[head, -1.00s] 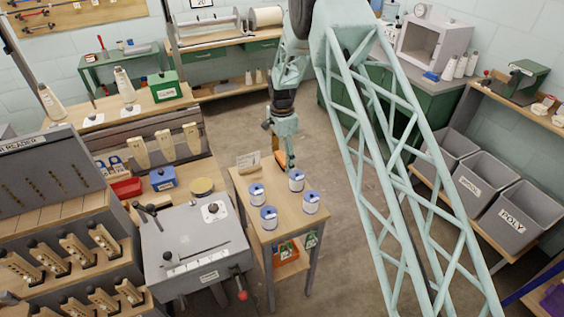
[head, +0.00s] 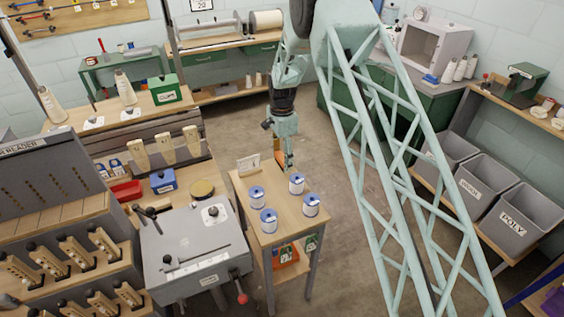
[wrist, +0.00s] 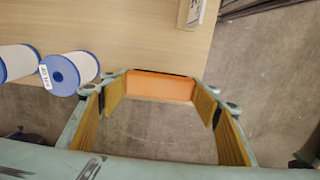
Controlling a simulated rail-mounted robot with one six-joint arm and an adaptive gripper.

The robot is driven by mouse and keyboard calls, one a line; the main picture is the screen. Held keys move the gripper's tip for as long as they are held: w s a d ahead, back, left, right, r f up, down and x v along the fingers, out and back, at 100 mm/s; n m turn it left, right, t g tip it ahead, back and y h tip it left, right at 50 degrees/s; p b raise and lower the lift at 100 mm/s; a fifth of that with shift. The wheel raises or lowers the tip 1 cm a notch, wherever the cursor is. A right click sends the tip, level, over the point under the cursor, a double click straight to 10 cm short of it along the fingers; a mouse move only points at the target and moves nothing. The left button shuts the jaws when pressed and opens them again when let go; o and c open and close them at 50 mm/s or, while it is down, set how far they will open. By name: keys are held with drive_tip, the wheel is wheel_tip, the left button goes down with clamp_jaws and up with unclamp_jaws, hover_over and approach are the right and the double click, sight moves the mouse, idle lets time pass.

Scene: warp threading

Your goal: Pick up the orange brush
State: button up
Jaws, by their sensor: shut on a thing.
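The orange brush (wrist: 160,87) shows in the wrist view as an orange block with a dark edge along its far side. It lies between the two yellow-padded fingers of my gripper (wrist: 160,96), which is shut on it. In the head view my gripper (head: 288,165) points down at the back right edge of the small wooden table (head: 243,192). The brush is mostly hidden there. I cannot tell whether it still touches the table.
Several blue-and-white spools (head: 269,220) stand on the small table, left of my gripper in the wrist view. A small sign (head: 248,163) stands at the table's back. A grey machine (head: 195,250) stands left. Open floor (head: 325,200) lies right of the table.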

sight(282, 158)
drive_tip(key=shift+r, duration=4.25)
drive_tip(key=o, duration=0.4)
drive_tip(key=shift+c, duration=1.2)
